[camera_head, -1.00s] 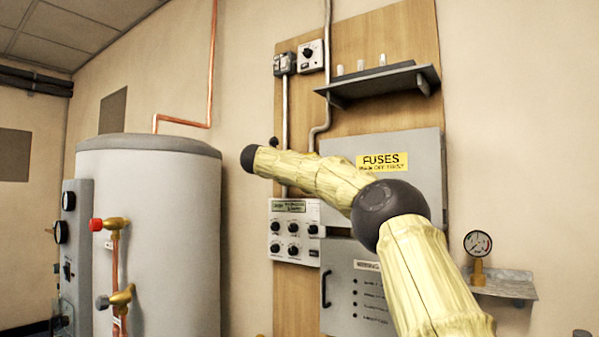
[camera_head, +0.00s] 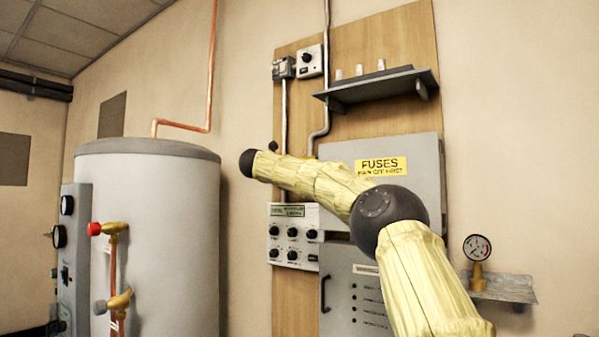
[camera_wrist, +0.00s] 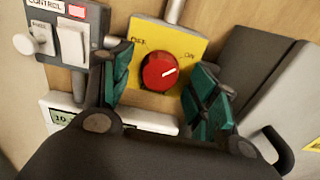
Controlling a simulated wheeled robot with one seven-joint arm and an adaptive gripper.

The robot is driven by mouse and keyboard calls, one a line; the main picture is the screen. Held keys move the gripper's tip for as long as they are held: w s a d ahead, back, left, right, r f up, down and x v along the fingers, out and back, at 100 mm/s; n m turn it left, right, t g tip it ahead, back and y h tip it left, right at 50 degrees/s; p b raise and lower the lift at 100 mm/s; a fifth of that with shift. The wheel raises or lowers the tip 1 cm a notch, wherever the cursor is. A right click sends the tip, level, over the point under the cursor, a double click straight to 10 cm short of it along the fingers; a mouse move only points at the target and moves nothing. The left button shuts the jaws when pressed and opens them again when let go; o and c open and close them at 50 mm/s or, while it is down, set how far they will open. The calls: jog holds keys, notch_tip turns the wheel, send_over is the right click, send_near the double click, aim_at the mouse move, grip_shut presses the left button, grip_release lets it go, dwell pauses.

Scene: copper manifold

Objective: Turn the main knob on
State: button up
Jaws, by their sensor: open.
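The red main knob (camera_wrist: 159,72) sits on a yellow plate (camera_wrist: 190,42) marked OFF at upper left and ON at right, in the wrist view. Its white mark points right and slightly up, toward the ON side. My gripper (camera_wrist: 161,80) is open, with one green-padded finger on the left of the knob and one on the right. Gaps show between the pads and the knob in the picture; I cannot tell the depth. In the head view the knob is not discernible and my gripper is hidden behind my yellow-sleeved arm.
A grey control box (camera_wrist: 72,40) with switches is left of the plate. A white panel (camera_wrist: 150,119) with a small display lies below. Grey fuse cabinets (camera_head: 420,165), a shelf (camera_head: 380,87) and a big tank (camera_head: 170,240) stand around the wooden board (camera_head: 300,300).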

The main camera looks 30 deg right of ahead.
jog(key=v, duration=1.1)
jog(key=shift+s+a, duration=0.15)
jog(key=shift+a, duration=0.25)
